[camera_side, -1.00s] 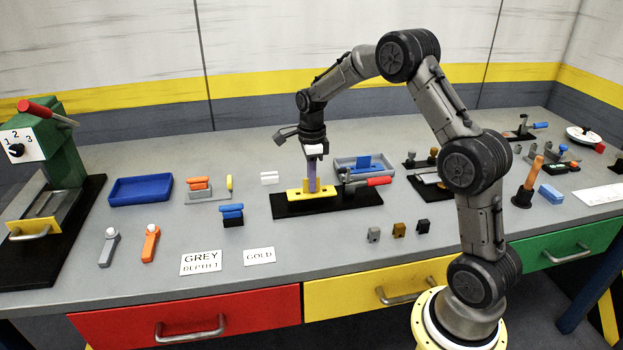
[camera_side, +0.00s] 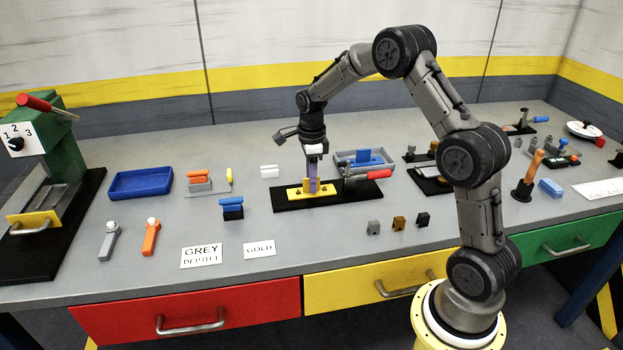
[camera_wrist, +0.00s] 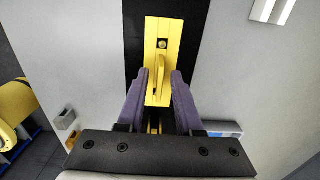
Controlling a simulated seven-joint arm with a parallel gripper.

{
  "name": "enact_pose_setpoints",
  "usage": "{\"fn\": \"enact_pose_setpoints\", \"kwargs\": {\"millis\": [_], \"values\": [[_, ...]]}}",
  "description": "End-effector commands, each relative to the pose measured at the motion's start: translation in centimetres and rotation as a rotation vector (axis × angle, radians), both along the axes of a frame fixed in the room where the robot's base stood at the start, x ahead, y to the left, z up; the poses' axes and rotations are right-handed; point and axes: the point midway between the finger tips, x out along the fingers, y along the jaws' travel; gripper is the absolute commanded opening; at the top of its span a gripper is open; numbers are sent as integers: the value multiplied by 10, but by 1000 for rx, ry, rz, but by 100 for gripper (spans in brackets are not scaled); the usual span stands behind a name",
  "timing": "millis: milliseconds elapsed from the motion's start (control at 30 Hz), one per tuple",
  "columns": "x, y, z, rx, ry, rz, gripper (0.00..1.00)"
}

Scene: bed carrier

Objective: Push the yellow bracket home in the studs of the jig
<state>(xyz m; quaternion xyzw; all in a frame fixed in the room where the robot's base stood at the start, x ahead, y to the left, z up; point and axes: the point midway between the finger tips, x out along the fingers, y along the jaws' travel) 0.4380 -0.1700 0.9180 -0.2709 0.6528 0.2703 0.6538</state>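The yellow bracket (camera_wrist: 161,28) is a flat plate with an upright fin, lying along the black base of the jig (camera_wrist: 135,45). In the side view the bracket (camera_side: 293,191) lies low on the jig (camera_side: 285,204). A round stud end (camera_wrist: 163,44) shows in a hole of the bracket's plate; the other end is hidden by my gripper. My gripper (camera_wrist: 161,76) points down with its two purple fingers on either side of the fin. A narrow gap shows between each finger and the fin. How deep the bracket sits on the studs cannot be told.
A red-handled clamp (camera_side: 378,174) stands at the jig's right end. A grey tray with a blue piece (camera_side: 365,159) lies behind it. Small blocks (camera_side: 398,223) stand in front on the right. The bench in front of the jig is mostly clear.

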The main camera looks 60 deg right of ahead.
Motion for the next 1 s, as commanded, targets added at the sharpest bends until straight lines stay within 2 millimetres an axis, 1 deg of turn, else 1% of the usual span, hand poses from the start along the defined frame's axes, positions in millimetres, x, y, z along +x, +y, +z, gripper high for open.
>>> {"fn": "enact_pose_setpoints", "kwargs": {"millis": [300,367,467,567,900,1000], "values": [[-1,0,-1,1,3,0,42],[0,0,1,1,2,0,42],[0,0,10,0,-1,0,42],[1,0,27,-1,-3,0,42],[1,0,100,-1,-3,0,42],[0,0,116,-1,-3,0,42]]}}
